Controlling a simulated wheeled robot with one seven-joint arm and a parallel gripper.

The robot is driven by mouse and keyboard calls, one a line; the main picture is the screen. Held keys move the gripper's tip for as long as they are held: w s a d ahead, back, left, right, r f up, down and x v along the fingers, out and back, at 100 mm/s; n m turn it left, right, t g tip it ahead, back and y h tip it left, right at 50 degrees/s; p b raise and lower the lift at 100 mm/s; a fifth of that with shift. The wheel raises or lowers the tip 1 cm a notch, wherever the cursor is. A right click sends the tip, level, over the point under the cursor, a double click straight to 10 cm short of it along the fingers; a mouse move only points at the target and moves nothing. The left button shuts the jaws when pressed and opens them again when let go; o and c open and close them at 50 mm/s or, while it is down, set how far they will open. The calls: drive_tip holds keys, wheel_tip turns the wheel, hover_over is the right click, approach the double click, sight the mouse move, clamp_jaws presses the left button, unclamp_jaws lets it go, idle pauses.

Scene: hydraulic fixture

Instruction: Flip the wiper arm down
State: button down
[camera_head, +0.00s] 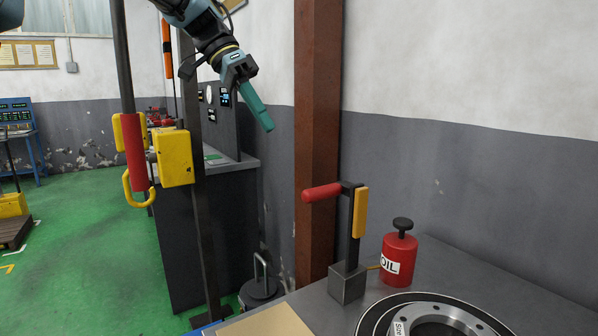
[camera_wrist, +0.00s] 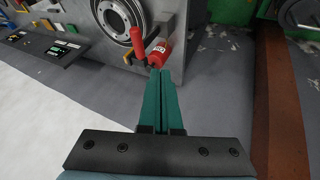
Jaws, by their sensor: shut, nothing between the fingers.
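The wiper arm (camera_head: 354,240) stands upright on a grey block (camera_head: 347,285) at the table. It is a dark post with a red handle (camera_head: 322,193) sticking out to the left near its top and an orange-yellow strip (camera_head: 360,212) on its right side. In the wrist view the red handle (camera_wrist: 138,42) shows just beyond my fingertips, to their left. My gripper (camera_head: 268,126) has long green fingers, shut and empty, pointing down and to the right. In the head view it is above and left of the handle, clearly apart from it. The fingers also show in the wrist view (camera_wrist: 160,73).
A red oil can (camera_head: 398,260) with a black knob stands right beside the wiper arm. A round metal flange (camera_head: 435,318) lies in front. A brown pillar (camera_head: 318,130) rises behind. A yellow box (camera_head: 174,158) on a post stands left. Space between gripper and handle looks clear.

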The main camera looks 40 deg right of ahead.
drive_tip(key=s+d+f+p, duration=0.2)
drive_tip(key=s+d+f, duration=0.1)
drive_tip(key=s+f, duration=0.5)
drive_tip(key=shift+s+f, duration=0.25)
drive_tip(key=shift+f, duration=0.35)
drive_tip(key=shift+s+d, duration=0.1)
